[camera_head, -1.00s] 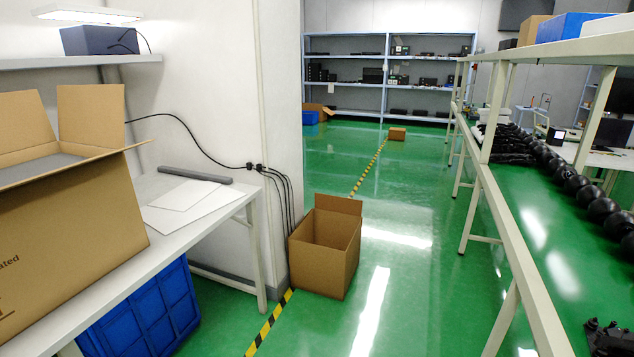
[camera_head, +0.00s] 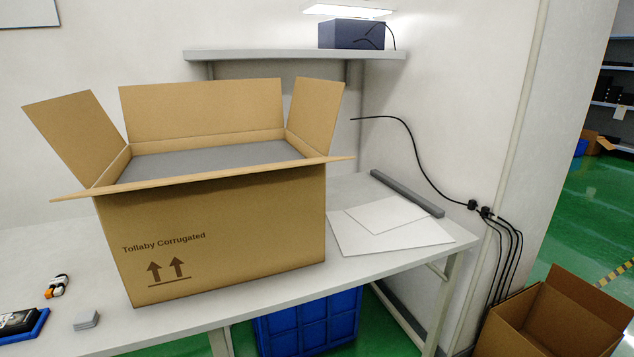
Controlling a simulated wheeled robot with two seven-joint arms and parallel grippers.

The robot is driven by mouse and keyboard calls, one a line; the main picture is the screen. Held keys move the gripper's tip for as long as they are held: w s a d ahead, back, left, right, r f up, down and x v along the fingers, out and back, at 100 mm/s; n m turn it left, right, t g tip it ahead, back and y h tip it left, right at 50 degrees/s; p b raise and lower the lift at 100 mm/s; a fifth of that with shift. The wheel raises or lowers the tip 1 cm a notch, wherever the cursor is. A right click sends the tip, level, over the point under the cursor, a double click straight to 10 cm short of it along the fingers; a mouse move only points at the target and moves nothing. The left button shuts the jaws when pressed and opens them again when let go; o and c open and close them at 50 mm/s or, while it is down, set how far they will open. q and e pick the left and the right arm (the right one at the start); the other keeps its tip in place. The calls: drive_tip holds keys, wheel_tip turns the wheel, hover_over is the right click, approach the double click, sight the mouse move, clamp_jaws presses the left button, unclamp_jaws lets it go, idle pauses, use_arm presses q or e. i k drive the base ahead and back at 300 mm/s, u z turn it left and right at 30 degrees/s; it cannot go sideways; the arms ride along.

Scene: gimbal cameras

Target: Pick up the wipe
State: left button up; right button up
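A small grey flat stack (camera_head: 86,319), which looks like a folded wipe, lies on the white table (camera_head: 225,312) near its front edge at the lower left. It is too small to be sure what it is. White flat sheets (camera_head: 385,224) lie on the table's right side. Neither of my grippers is in view.
A large open cardboard box (camera_head: 215,235) fills the middle of the table. A blue tray (camera_head: 38,326) with a dark item and a small orange-and-white object (camera_head: 56,287) are at the left. A grey bar (camera_head: 406,194) lies at the back right. An open carton (camera_head: 555,318) stands on the floor.

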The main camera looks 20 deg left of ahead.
sight(87, 319)
drive_tip(key=u, duration=0.8)
drive_tip(key=i, duration=0.85)
drive_tip(key=u, duration=0.55)
